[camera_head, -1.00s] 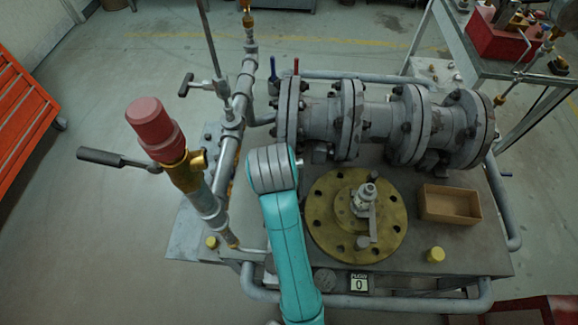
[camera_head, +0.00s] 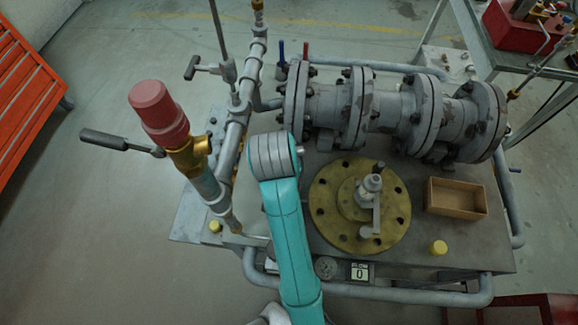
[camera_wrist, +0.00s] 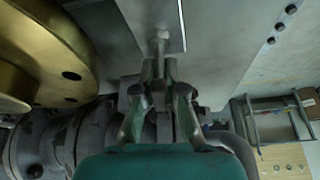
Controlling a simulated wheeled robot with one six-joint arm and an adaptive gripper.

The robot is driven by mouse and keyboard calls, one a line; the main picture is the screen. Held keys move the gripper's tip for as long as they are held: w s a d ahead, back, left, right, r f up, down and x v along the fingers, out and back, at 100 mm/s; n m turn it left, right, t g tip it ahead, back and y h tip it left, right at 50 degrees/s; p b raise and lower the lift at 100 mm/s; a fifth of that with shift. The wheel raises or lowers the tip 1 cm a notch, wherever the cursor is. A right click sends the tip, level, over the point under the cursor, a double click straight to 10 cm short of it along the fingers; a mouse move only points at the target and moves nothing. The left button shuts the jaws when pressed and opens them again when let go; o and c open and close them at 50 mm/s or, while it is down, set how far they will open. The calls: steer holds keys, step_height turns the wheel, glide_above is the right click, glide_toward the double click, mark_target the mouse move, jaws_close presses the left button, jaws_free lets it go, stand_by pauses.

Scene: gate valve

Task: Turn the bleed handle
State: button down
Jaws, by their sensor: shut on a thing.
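In the wrist view my gripper (camera_wrist: 158,72) has its fingers closed together on the end of a grey handle (camera_wrist: 159,44), which appears to be the bleed handle. The handle lies over a pale grey surface. Where it joins its valve is unclear. In the head view my teal arm hides the gripper and most of what it holds. A small pale bar (camera_head: 257,241) shows left of the arm, beside the lower end of the pipe under the red-capped valve (camera_head: 160,112); I cannot tell whether it is part of the handle.
A brass flange (camera_head: 335,232) lies right of my arm, with an open box (camera_head: 455,198) beyond it. The flanged grey pipe (camera_head: 385,115) runs behind. A T-handle (camera_head: 192,68) and black lever (camera_head: 115,142) stick out left.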

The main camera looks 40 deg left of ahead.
steer(key=shift+d+m+h, duration=0.15)
steer(key=shift+m+h, duration=0.55)
steer(key=shift+m, duration=1)
steer(key=c, duration=1.2)
jaws_free()
steer(key=shift+c, duration=0.2)
